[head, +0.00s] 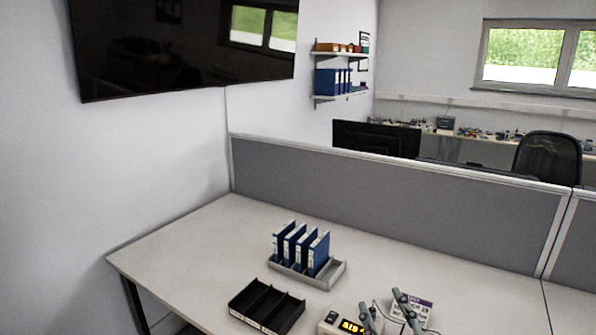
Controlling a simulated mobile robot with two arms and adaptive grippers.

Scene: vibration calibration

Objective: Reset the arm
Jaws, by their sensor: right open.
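My right gripper (388,312) shows at the bottom edge, a little right of the middle. Its two grey fingers are apart, and I see nothing between them but what lies behind. It appears in front of a box-shaped device (334,321) with a lit yellow display and a white and purple label card (419,303). The fingers partly cover both, and I cannot tell whether they touch. The rest of the right arm is out of the frame. My left gripper is not in view.
Several blue binders (318,252) stand upright in a grey tray (333,274) on the white table (213,238). An empty black divided tray (287,314) is in front of it. A grey partition (390,200) closes the back. The table's left and right parts are clear.

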